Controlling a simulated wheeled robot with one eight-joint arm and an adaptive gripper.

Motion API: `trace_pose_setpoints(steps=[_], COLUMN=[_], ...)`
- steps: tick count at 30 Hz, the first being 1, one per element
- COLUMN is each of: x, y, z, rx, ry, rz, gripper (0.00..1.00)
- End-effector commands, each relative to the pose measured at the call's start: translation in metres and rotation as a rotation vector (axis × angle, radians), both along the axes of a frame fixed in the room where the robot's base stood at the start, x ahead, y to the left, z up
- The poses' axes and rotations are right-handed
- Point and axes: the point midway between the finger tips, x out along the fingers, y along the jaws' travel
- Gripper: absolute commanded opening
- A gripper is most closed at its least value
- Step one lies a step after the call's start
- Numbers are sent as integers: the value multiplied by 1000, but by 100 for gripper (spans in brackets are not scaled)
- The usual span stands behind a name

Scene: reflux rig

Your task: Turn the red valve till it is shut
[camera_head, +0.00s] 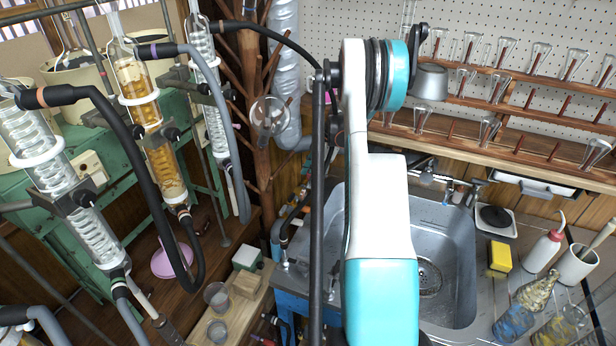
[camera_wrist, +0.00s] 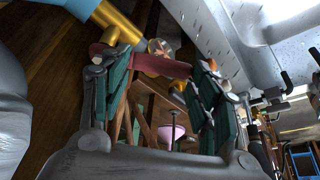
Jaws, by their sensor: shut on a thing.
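In the wrist view the red valve's handle (camera_wrist: 158,65) lies across the space between the two fingers of my gripper (camera_wrist: 156,68). The fingers have dark green pads and stand on either side of the handle, shut on it. A brass-coloured pipe piece (camera_wrist: 122,26) is just beyond the handle, joined to a light blue pipe (camera_wrist: 72,6). I cannot tell how far the valve is turned. In the head view my arm covers the gripper, and I cannot make out the red valve there.
A steel sink (camera_head: 447,240) is right of my arm, with a yellow sponge (camera_head: 500,257) and a white bottle (camera_head: 543,250) beside it. Glass condensers (camera_head: 50,150) and hoses stand at left. A wooden drying rack (camera_head: 268,110) is close to my arm's left. Glassware shelves (camera_head: 490,72) line the back wall.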

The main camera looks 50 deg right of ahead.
Motion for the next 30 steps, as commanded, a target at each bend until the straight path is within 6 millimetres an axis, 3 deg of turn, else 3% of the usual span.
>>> trace_pose_setpoints(steps=[10,26,27,29,30], x=[-4,-5,-5,-5,-5], y=[-8,-9,-9,-9,-9], z=[0,0,0,0,0], rx=[0,-1,-1,-1,-1], ry=[-1,1,1,1,1], rz=[143,167,167,167,167], gripper=[13,13,63,77,77])
